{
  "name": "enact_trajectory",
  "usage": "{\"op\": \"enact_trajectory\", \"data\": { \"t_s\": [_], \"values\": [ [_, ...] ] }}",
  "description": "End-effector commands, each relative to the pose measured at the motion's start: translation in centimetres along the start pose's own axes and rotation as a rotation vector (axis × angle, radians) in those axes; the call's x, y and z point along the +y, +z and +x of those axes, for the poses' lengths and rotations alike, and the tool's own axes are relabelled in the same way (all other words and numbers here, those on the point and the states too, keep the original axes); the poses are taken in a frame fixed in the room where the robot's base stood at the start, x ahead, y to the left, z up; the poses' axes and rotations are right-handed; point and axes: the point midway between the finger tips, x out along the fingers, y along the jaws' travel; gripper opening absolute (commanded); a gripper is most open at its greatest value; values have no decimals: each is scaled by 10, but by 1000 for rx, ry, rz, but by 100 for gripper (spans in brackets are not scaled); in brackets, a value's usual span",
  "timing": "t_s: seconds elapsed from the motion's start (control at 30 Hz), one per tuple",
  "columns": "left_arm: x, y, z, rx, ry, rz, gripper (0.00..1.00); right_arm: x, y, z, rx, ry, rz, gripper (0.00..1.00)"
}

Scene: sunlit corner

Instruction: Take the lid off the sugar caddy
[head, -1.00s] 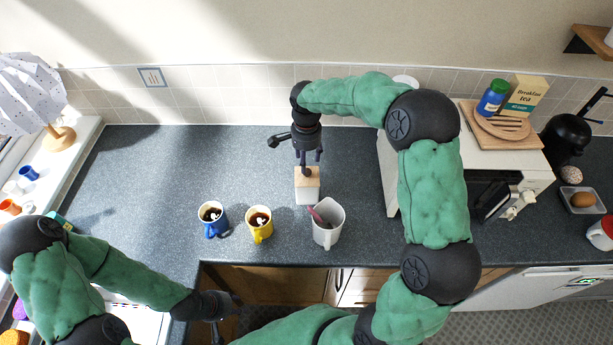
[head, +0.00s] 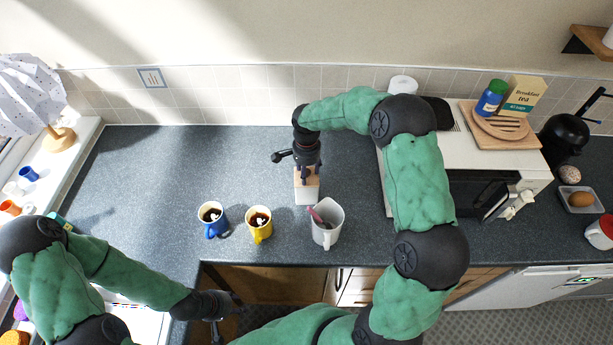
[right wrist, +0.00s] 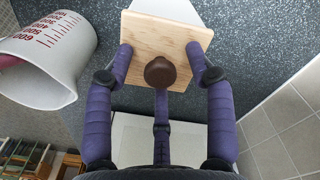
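The sugar caddy (head: 306,197) is a white box on the counter, with a pale wooden lid (head: 307,182) on it. In the right wrist view the square lid (right wrist: 145,35) has a dark brown knob (right wrist: 160,73). My right gripper (head: 311,174) is right over the caddy, pointing down. Its two purple fingers are spread on either side of the knob, apart from it, with their tips over the lid near opposite edges. A third finger lies below the knob in that view. My left gripper (head: 217,318) is low at the counter's front edge, far from the caddy; its fingers are unclear.
A white measuring jug (head: 328,228) with a reddish utensil in it stands close to the caddy, at front right. A yellow mug (head: 258,226) and a blue mug (head: 211,222) stand to the left. A white microwave (head: 530,170) is to the right. The counter's left half is mostly clear.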

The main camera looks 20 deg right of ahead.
Motion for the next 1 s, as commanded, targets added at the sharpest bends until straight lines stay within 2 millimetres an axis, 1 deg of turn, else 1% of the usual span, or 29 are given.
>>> {"op": "enact_trajectory", "data": {
  "t_s": [0.03, 0.07, 0.1, 0.17, 0.2, 0.5, 0.67, 0.77, 0.87, 1.0],
  "values": [
    [0, 0, 0, 0, 0, 0, 40, 0, 0, 0, 0, 0, 0, 39],
    [0, 0, 0, 0, 0, 0, 40, 0, 0, 0, 0, 0, 0, 30],
    [0, 0, 0, 0, 0, 0, 40, 0, 0, 0, 0, 0, -1, 19],
    [0, 0, 0, 0, 0, 0, 40, 0, 0, 0, 0, 0, -1, 2],
    [0, 0, 0, 0, 0, 0, 40, 0, 0, 0, 0, 0, -1, 0],
    [0, 0, 0, 0, 0, 0, 40, 0, 0, -1, 0, 0, -1, 0],
    [0, 0, 1, 0, 0, 0, 40, -1, 0, -7, 1, -2, -1, 0],
    [-1, 0, 2, 0, 0, 0, 40, -1, 0, -17, 2, -3, -2, 0],
    [-2, 0, 4, 0, 0, 0, 40, -1, 0, -32, 2, -4, -1, 0],
    [-2, 0, 5, 0, 0, 0, 40, 16, 4, -52, 2, -4, 0, 0]
  ]
}}
